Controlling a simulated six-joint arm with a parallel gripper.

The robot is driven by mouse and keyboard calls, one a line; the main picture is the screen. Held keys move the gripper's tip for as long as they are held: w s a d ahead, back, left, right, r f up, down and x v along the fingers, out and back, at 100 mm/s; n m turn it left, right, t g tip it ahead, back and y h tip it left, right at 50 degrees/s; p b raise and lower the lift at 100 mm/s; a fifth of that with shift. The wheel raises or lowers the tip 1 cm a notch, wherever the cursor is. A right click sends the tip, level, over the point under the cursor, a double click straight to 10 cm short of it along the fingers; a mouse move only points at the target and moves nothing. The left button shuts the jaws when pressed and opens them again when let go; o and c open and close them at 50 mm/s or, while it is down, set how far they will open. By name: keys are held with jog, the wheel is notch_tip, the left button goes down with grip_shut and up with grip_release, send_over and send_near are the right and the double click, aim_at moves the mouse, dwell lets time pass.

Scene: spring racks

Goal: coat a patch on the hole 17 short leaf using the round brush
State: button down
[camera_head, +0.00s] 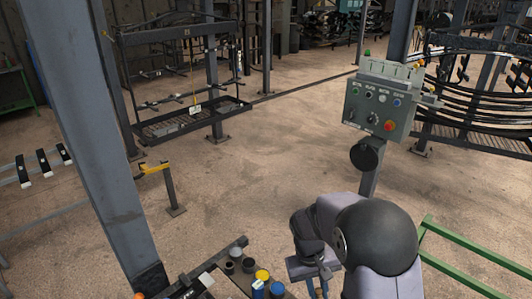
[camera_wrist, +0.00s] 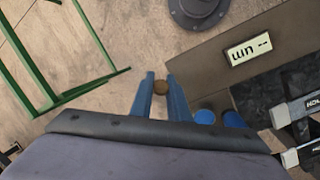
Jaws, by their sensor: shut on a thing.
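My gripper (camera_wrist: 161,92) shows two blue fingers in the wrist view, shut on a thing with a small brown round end. This looks like the handle of the round brush (camera_wrist: 161,87); its bristles are hidden. In the head view my gripper (camera_head: 320,277) is low in the picture, right of the cans, with a brownish piece below it. Two light tags (camera_wrist: 298,110) with partly cut-off lettering starting "HOL" show at the right of the wrist view. I cannot tell which one is hole 17, and its short leaf is not clearly identifiable.
Yellow (camera_head: 262,275) and blue (camera_head: 277,288) cans stand close left of my gripper. A grey control box (camera_head: 378,107) on a post stands behind. Green rails (camera_head: 470,262) are at right, a steel column (camera_head: 85,130) at left. A hanging rack (camera_head: 180,125) is farther back. Middle floor is clear.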

jog(key=shift+s+d+f+m, duration=0.1)
jog(key=shift+s+d+m, duration=0.25)
jog(key=shift+s+m, duration=0.35)
jog(key=shift+w, duration=0.2)
jog(key=s+a+r+y+p, duration=0.1)
jog(key=s+a+r+y, duration=0.1)
jog(key=a, duration=1.2)
jog(key=s+a+r+n+y+p, duration=0.1)
jog(key=a+r, duration=0.4)
jog(key=a, duration=0.9)
jog(key=s+a+r+n+t+y+p, duration=0.1)
jog(key=s+a+r+y, duration=0.2)
jog(key=a, duration=1.1)
jog(key=shift+s+a+r, duration=0.4)
jog(key=shift+s+r, duration=0.25)
jog(key=shift+s, duration=0.55)
jog(key=shift+f, duration=0.15)
jog(key=shift+f+b, duration=2.15)
jog(key=shift+f, duration=0.3)
